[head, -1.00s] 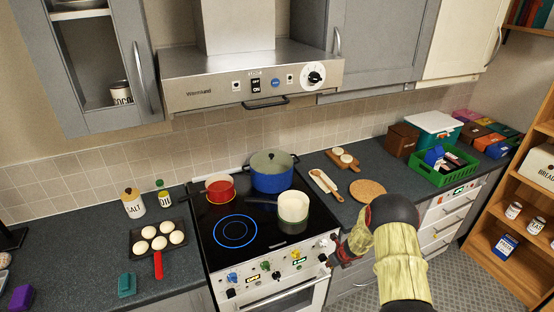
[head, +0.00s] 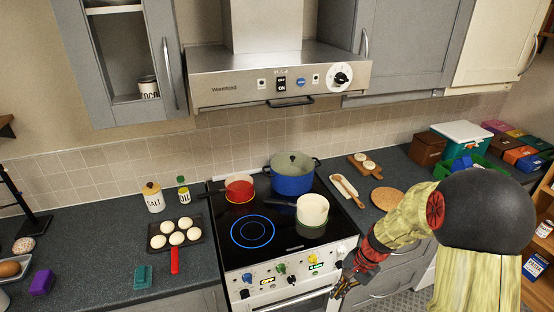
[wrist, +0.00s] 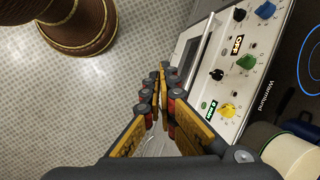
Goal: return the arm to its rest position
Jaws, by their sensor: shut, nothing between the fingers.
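My gripper (head: 342,288) is low at the front right of the stove (head: 290,262), beside its knob panel, with my arm bent at the right of the head view. In the wrist view the fingers (wrist: 162,82) are together and empty, pointing past the stove front over the tiled floor (wrist: 100,110). The fingertips look small and partly dark in the head view. The gripper appears apart from the stove, though the gap to the panel is narrow.
A cream pot (head: 312,209), a blue pot (head: 292,175) and a red pan (head: 240,189) stand on the hob. A lit blue ring marks the empty front left burner. A pan of white round items (head: 175,233) lies on the left counter. Floor space is free before the stove.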

